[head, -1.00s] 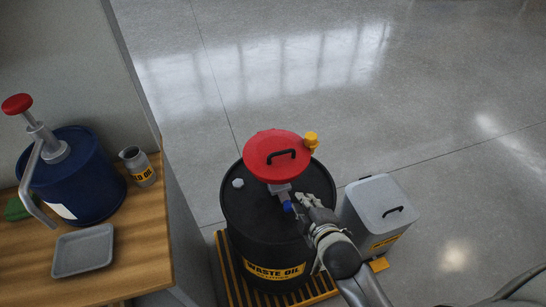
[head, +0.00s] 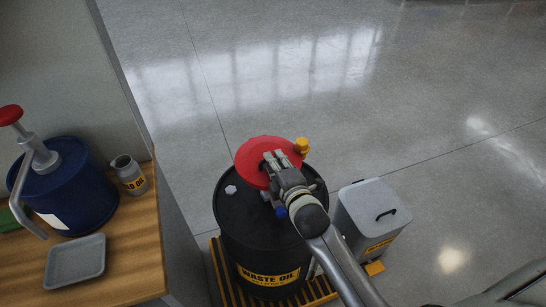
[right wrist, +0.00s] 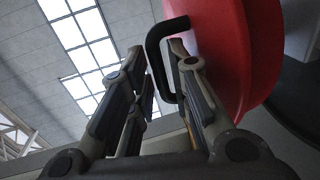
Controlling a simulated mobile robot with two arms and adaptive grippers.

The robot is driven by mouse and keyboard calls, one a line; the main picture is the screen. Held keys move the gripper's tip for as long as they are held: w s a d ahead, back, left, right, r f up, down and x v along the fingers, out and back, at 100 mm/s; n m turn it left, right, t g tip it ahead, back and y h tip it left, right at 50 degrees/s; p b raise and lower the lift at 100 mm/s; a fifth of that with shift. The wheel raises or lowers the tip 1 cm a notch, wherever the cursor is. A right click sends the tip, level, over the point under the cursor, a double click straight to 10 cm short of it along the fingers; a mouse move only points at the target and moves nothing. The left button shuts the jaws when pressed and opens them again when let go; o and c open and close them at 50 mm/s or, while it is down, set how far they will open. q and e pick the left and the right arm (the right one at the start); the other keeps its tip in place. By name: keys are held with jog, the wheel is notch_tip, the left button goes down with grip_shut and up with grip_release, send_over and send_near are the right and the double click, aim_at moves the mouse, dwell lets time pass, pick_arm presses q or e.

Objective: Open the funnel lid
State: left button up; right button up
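The red round funnel lid (head: 251,151) sits above the black waste oil drum (head: 245,230). The funnel under it is mostly hidden, and the lid looks closed. A yellow piece (head: 302,146) sticks out at its right edge. My right gripper (head: 273,160) is over the lid's middle and covers the handle in the head view. In the right wrist view the black handle (right wrist: 154,55) of the red lid (right wrist: 235,60) runs between the fingers of the gripper (right wrist: 156,55). One finger reaches between handle and lid. The fingers stand apart. My left gripper is not in view.
A grey lidded bin (head: 374,212) stands right of the drum, on the floor. A wooden bench (head: 125,245) at left holds a blue pump drum (head: 75,190), a grey tray (head: 76,262) and a small oil can (head: 129,175). The floor behind is clear.

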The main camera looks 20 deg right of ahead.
jog(key=shift+w+f, duration=0.2)
jog(key=shift+w, duration=0.7)
grip_shut()
